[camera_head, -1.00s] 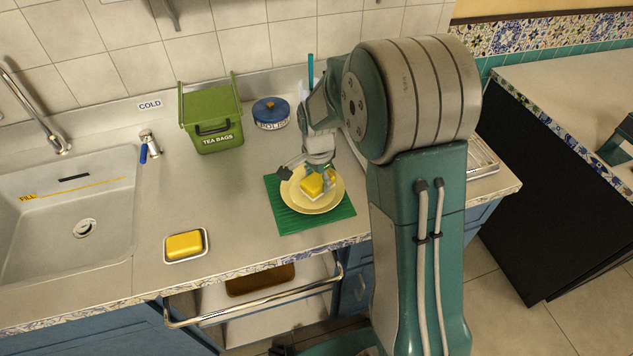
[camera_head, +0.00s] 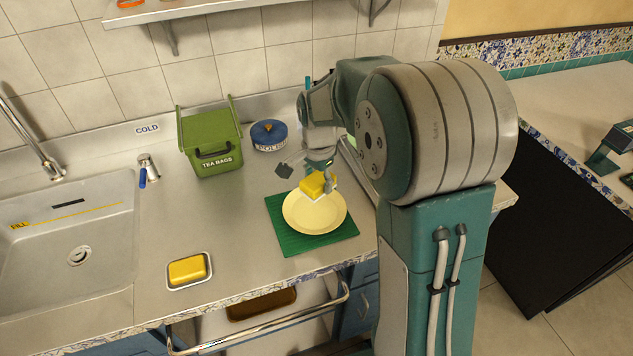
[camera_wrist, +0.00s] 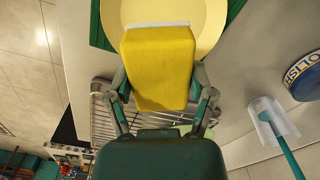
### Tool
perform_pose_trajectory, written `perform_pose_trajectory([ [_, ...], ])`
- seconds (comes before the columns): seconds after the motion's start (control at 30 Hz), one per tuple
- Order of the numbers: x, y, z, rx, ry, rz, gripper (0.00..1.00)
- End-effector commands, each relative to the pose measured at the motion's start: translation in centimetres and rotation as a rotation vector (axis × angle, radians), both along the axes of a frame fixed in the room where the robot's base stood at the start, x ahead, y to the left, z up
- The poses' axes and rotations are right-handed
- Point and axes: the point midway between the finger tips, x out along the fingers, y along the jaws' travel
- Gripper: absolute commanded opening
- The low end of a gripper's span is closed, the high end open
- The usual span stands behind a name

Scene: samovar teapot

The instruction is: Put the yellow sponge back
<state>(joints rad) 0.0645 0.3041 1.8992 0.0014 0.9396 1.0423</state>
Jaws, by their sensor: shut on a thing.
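My gripper (camera_head: 322,180) is shut on a yellow sponge (camera_head: 311,187) with a pale layer on one side. In the head view the sponge appears just above the back part of a cream plate (camera_head: 314,218). In the wrist view the gripper (camera_wrist: 160,82) has a finger on each side of the sponge (camera_wrist: 158,62), which covers part of the plate (camera_wrist: 208,22). The plate is otherwise bare and lies on a green ribbed mat (camera_head: 283,240).
A green tea bags box (camera_head: 210,145) and a blue-lidded polish tin (camera_head: 269,136) stand at the back. A sink (camera_head: 60,285) is at left. A wire rack (camera_wrist: 103,115) shows in the wrist view. The counter between dish and mat is clear.

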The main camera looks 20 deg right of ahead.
Motion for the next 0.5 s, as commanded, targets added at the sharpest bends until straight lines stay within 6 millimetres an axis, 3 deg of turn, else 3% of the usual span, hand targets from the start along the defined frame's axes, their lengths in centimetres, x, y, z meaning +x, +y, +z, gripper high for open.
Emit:
perform_pose_trajectory([
  [0.5,-0.27,-0.62,0.10,0.004,0.000,-0.010,0.18],
])
